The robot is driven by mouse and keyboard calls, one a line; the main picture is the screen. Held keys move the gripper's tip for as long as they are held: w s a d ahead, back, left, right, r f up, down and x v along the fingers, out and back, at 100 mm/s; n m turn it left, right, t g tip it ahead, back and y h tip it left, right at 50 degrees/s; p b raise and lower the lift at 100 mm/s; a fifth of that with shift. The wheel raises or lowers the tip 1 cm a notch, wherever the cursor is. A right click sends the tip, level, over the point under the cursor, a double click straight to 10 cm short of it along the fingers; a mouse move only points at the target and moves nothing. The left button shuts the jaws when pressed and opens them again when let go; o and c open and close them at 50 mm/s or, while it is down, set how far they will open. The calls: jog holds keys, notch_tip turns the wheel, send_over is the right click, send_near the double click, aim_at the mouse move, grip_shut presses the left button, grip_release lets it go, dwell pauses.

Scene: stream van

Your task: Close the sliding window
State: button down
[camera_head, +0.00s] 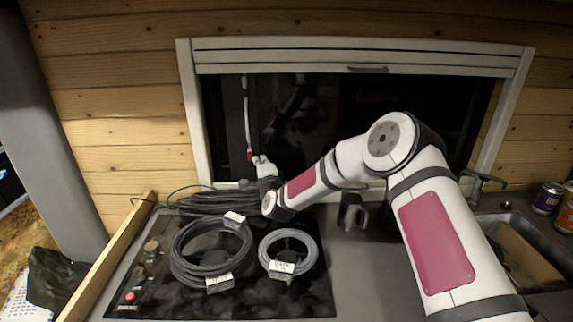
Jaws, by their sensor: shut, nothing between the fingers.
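The sliding window (186,110) has a white frame set in the wooden wall, with a slatted white blind along its top. Its panes are dark, and faint reflections show in them. A narrow pale vertical strip (246,110) with a red end stands in the left part of the opening. I cannot tell whether it is a pane edge or a handle. My gripper (256,159) is at the lower left of the window, just below the red end of the strip. It is shut and holds nothing. Whether it touches the strip or glass cannot be told.
Coiled black cables (211,253) and a smaller grey coil (289,254) lie on the black hob (150,290) below the window. A faucet (482,183) and sink stand at the right, with cans (547,198) beyond. A wooden board (110,262) edges the counter's left side.

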aim_at(238, 158)
jog(key=a+b, duration=0.1)
jog(key=a, duration=0.4)
jog(key=shift+a+f, duration=0.1)
jog(key=shift+a, duration=0.75)
